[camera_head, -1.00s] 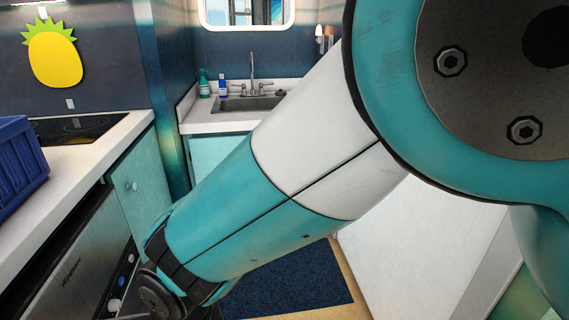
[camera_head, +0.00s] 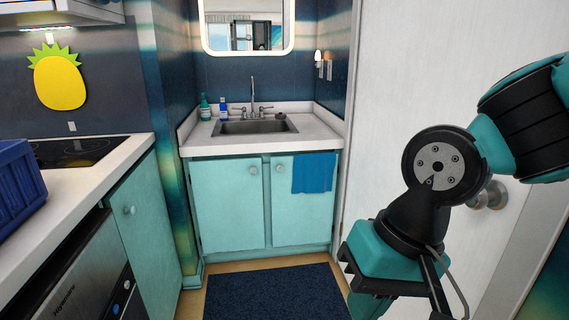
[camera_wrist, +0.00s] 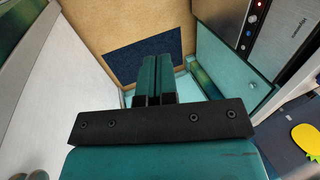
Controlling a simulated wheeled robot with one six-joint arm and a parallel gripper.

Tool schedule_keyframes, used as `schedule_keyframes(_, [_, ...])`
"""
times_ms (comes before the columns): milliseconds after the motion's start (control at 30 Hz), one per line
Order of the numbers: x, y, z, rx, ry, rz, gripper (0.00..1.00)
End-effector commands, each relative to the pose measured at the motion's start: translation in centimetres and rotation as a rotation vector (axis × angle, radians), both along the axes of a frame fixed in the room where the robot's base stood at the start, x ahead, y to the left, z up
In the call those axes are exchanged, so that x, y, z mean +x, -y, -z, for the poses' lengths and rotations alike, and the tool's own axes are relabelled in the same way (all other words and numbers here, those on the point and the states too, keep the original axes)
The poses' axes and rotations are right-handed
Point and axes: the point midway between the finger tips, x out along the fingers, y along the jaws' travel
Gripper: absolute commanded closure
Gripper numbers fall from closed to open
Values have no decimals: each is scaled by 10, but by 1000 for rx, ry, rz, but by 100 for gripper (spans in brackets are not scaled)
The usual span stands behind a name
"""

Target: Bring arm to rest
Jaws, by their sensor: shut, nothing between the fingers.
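My gripper shows in the wrist view (camera_wrist: 155,72), its two teal fingers pressed together with nothing between them. It points down toward the tan floor and the dark blue mat (camera_wrist: 145,52). In the head view my folded arm is at the right, in front of the white door (camera_head: 400,80). The wrist joint and the teal gripper housing hang low there. The fingertips are hard to make out in the head view.
A sink cabinet (camera_head: 228,205) with a blue towel (camera_head: 314,172) stands at the back. A counter at left holds a blue crate (camera_head: 18,185) and a cooktop (camera_head: 85,150). A dark mat (camera_head: 275,295) lies on open floor. A door knob (camera_head: 489,196) is behind my arm.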

Motion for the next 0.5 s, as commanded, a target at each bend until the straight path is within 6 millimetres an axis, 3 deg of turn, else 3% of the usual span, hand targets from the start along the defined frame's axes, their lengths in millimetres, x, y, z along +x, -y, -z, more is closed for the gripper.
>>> schedule_keyframes(100, [-19, 30, -11, 28, 72, -175, 100])
schedule_keyframes(300, [-51, 60, -18, 57, 185, -445, 100])
schedule_keyframes(333, [-49, 58, -36, 56, 180, -443, 100])
schedule_keyframes(500, [-49, 56, -78, 55, 176, -442, 100])
